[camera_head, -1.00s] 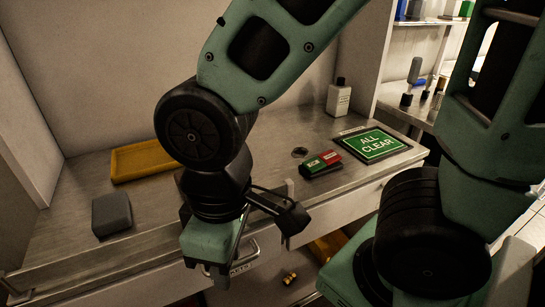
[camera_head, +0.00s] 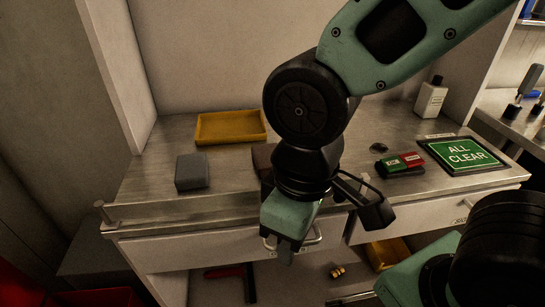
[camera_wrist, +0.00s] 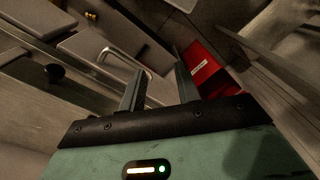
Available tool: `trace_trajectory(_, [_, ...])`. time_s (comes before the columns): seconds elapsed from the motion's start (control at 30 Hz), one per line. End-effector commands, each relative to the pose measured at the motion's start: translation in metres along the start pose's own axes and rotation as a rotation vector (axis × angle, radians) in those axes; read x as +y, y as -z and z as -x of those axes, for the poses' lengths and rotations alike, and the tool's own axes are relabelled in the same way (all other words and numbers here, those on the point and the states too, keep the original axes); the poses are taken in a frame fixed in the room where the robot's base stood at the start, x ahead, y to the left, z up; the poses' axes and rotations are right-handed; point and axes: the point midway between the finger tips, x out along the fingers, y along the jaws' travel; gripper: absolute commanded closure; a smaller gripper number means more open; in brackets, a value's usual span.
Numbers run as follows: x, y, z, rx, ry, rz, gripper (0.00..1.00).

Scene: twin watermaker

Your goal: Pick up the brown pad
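A brown pad (camera_head: 261,157) lies on the metal counter in the head view, mostly hidden behind my arm's wrist. A grey pad (camera_head: 192,171) lies to its left. My gripper (camera_head: 286,256) hangs in front of the counter's edge, before the drawer fronts, apart from the brown pad. In the wrist view my gripper (camera_wrist: 160,74) shows two spread fingers with nothing between them. The brown pad is not recognisable in the wrist view.
A yellow tray (camera_head: 230,138) is at the back of the counter (camera_head: 145,190). A red and green block (camera_head: 400,164), an "ALL CLEAR" sign (camera_head: 463,153) and a white bottle (camera_head: 430,99) stand to the right. Drawer handles (camera_head: 303,243) stick out below; a red bin (camera_wrist: 203,70) is low down.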

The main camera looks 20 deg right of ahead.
Motion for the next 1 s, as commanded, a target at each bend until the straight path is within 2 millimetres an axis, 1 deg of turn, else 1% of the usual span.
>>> trace_trajectory(0.47, [0.000,0.000,0.000,0.000,0.000,0.000,0.67])
trace_trajectory(0.5, [0.000,0.000,0.000,0.000,0.000,-0.001,0.56])
trace_trajectory(0.57, [0.003,0.001,0.003,0.003,0.000,-0.011,0.40])
trace_trajectory(0.6, [0.008,0.003,0.008,0.008,-0.001,-0.027,0.29])
trace_trajectory(0.63, [0.013,0.005,0.013,0.013,-0.002,-0.046,0.20])
trace_trajectory(0.67, [0.020,0.008,0.018,0.020,-0.003,-0.070,0.12])
trace_trajectory(0.7, [0.032,0.012,0.027,0.033,-0.006,-0.110,0.01])
trace_trajectory(0.77, [0.055,0.017,0.043,0.057,-0.014,-0.182,0.00])
trace_trajectory(0.8, [0.073,0.020,0.054,0.075,-0.021,-0.234,0.00])
trace_trajectory(0.87, [0.102,0.022,0.071,0.100,-0.034,-0.311,0.00])
trace_trajectory(0.9, [0.123,0.022,0.082,0.116,-0.044,-0.358,0.00])
trace_trajectory(0.97, [0.153,0.020,0.097,0.136,-0.060,-0.410,0.00])
trace_trajectory(1.0, [0.173,0.018,0.107,0.144,-0.070,-0.428,0.00])
